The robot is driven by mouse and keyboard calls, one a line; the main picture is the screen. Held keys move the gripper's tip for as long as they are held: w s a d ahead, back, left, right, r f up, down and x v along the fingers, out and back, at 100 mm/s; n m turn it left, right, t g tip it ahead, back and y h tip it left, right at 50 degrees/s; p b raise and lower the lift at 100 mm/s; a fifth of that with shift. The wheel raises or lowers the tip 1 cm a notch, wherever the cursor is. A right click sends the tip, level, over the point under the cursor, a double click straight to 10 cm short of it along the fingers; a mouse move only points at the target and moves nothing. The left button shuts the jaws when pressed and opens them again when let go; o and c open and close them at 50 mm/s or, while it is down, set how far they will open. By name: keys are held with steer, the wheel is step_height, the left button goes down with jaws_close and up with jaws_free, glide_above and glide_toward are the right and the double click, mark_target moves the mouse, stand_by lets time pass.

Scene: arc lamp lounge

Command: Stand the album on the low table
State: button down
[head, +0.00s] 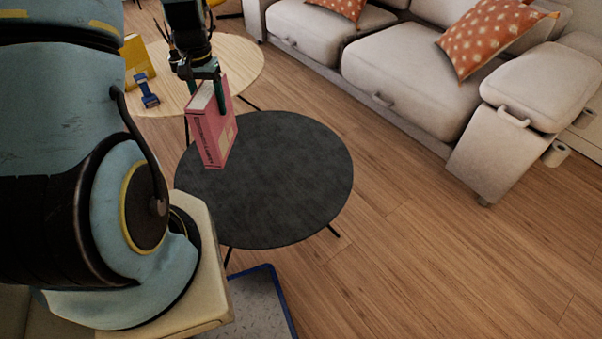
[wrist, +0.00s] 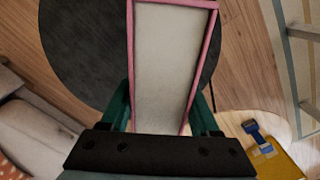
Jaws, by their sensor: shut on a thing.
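The album is a pink book (head: 210,133) with pale page edges, held upright with its spine and front cover showing in the head view. My gripper (head: 208,88) is shut on its upper part from above. In the wrist view the album's page block (wrist: 172,60) lies between my green fingers. The low table is the dark round one (head: 290,185); it also shows in the wrist view (wrist: 75,45). The album is over the table's far left part. I cannot tell whether its lower edge touches the top.
A light wooden round table (head: 235,62) stands behind, bearing a yellow book (head: 136,60) and a blue object (head: 148,92). A beige sofa (head: 410,75) with orange cushions is at the back right. The dark table's top is otherwise clear.

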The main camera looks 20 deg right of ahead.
steer(key=s+d+f+m, duration=0.25)
steer(key=d+m, duration=0.25)
steer(key=d, duration=0.6)
steer(key=s+d+f+m, duration=0.1)
steer(key=s+d+m, duration=0.25)
steer(key=d, duration=0.75)
step_height(320, 180, down, 10)
steer(key=shift+a+m, duration=0.15)
steer(key=shift+m, duration=0.3)
steer(key=shift+f, duration=0.15)
steer(key=shift+f, duration=0.1)
steer(key=shift+c, duration=0.6)
jaws_free()
